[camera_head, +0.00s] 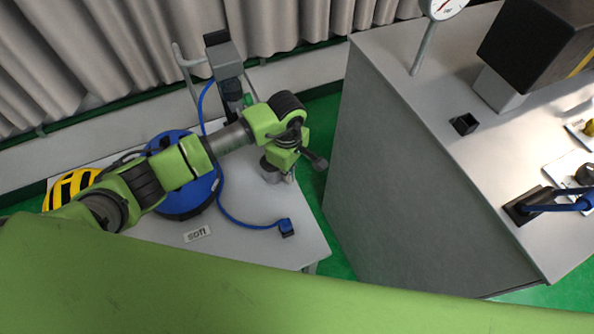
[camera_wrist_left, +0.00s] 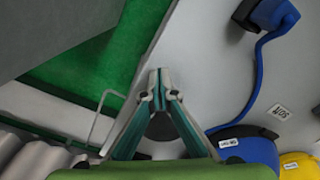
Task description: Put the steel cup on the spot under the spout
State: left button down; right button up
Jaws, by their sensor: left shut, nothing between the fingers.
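My left gripper (camera_head: 288,176) hangs over the right side of the white table (camera_head: 262,246), small and partly covered by its green wrist. In the left wrist view its fingertips (camera_wrist_left: 156,78) are together, with nothing between them. A grey rounded shape lies beneath the wrist in the head view, and a dark rounded shape shows behind the finger links in the wrist view. I cannot tell whether either is the steel cup. A grey upright device (camera_head: 224,58) stands at the table's back. I cannot clearly make out a spout or marked spot. My right gripper is not in view.
A blue round object (camera_head: 180,205), a yellow-black helmet (camera_head: 70,187), a label (camera_head: 197,234) and a blue cable ending in a plug (camera_head: 287,227) are on the table. Green floor separates it from a large grey cabinet (camera_head: 400,170). The table's front right is mostly clear.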

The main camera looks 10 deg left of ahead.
aim_at(265, 162)
pick_arm(q)
jog(key=shift+w+a, duration=0.15)
jog(key=shift+a, duration=0.25)
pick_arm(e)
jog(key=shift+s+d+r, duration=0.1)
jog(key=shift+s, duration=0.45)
pick_arm(q)
jog(key=w+a+b, duration=0.1)
jog(key=a, duration=0.1)
jog(key=a+b, duration=0.2)
jog(key=w+a+b, duration=0.1)
jog(key=a, duration=0.1)
jog(key=shift+w+f, duration=0.2)
jog(key=shift+w, duration=0.15)
jog(key=shift+a+r, duration=0.1)
jog(key=shift+a, duration=0.15)
jog(key=shift+r, duration=0.15)
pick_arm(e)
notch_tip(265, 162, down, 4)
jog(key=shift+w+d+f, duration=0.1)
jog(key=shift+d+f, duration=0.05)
pick_arm(q)
jog(key=shift+d, duration=0.1)
